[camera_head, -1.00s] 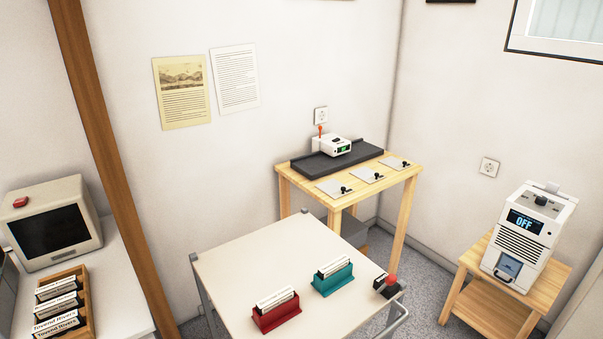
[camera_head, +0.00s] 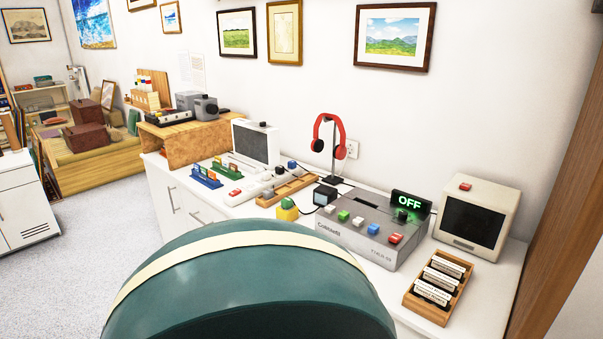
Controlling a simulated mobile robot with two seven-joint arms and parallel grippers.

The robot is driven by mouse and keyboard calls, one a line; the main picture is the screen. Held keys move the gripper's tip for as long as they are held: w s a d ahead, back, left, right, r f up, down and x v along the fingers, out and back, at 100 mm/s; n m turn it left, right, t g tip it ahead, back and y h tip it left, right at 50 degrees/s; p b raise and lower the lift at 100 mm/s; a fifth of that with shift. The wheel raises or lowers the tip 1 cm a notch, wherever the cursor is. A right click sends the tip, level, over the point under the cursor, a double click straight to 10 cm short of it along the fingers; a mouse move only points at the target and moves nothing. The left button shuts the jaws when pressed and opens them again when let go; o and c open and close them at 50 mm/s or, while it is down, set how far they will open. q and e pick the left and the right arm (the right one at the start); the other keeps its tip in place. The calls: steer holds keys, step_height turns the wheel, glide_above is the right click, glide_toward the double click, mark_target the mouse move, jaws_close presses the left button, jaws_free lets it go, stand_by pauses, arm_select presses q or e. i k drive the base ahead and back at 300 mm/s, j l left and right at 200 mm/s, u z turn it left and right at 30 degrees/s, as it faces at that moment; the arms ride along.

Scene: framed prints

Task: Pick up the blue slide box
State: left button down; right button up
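A small blue rack (camera_head: 206,178) with coloured pieces in it stands near the front edge of the white counter, left of the middle in the head view. A green rack (camera_head: 224,168) stands close behind it. The blue rack is small in the picture, so I cannot tell for sure that it is the blue slide box. Neither gripper is in view.
A grey console (camera_head: 362,232) with an OFF display, red headphones (camera_head: 328,130), a monitor (camera_head: 476,216) and a wooden card tray (camera_head: 439,286) occupy the counter. A large dark teal rounded shape (camera_head: 250,295) blocks the lower middle. Grey floor (camera_head: 105,225) is open at left.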

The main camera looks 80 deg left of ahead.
mark_target(206, 182)
steer(key=u, duration=3.1)
steer(key=i+j+z, duration=0.1)
steer(key=z, duration=0.75)
steer(key=i+j+z, duration=0.3)
steer(key=j+z, duration=0.15)
steer(key=j, duration=0.2)
steer(key=i+j+z, duration=0.2)
steer(key=j, duration=0.15)
steer(key=i+j+z, duration=0.1)
steer(key=j, duration=0.6)
steer(key=i+j+z, duration=0.1)
steer(key=j, duration=0.6)
steer(key=i+j+z, duration=0.15)
steer(key=j, duration=0.55)
